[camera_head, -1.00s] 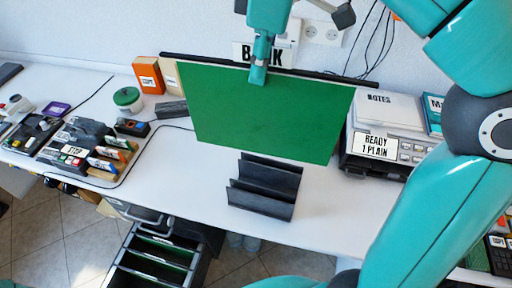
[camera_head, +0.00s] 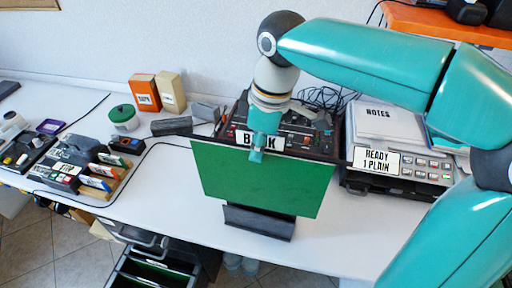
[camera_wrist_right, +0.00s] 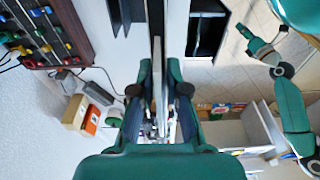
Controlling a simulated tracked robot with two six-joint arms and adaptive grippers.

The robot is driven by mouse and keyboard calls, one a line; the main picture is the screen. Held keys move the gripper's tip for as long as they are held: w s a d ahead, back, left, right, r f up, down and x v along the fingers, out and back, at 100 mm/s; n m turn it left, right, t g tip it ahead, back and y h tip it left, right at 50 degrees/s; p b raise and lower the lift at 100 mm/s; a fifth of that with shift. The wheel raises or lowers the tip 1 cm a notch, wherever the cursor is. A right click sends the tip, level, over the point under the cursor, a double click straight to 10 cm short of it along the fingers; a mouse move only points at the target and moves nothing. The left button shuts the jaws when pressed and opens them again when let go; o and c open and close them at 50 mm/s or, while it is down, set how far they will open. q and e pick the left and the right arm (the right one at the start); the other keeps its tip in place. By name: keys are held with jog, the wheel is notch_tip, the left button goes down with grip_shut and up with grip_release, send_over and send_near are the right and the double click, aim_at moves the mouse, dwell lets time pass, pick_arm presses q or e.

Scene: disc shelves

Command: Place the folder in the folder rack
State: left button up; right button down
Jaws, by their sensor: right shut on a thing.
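The green folder (camera_head: 262,182) hangs upright from my right gripper (camera_head: 257,153), which is shut on its top edge. The black folder rack (camera_head: 258,222) stands on the white desk. The folder's lower edge overlaps the rack's upper part in the head view; I cannot tell if they touch. In the right wrist view, the folder (camera_wrist_right: 157,35) shows edge-on, running up from between the fingers of my right gripper (camera_wrist_right: 160,88). My left gripper (camera_wrist_right: 262,45) shows small at the right of the wrist view, away from the folder; its jaw state is unclear.
A device with a label (camera_head: 300,135) stands behind the folder. A grey machine labelled READY (camera_head: 405,165) stands at the right with a NOTES stack (camera_head: 385,120). Orange and tan boxes (camera_head: 145,92) stand back left. An open drawer (camera_head: 150,272) is below the desk's front edge.

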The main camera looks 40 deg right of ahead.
jog(key=shift+f+b, duration=0.45)
jog(key=shift+f, duration=0.15)
jog(key=c, duration=1.2)
grip_release()
jog(key=shift+r+p, duration=0.45)
jog(key=shift+r, duration=0.1)
jog(key=r, duration=0.4)
jog(key=s+r+p, duration=0.1)
jog(key=r, duration=0.3)
jog(key=d+r+p, duration=0.1)
jog(key=r, duration=0.3)
jog(key=shift+s, duration=0.2)
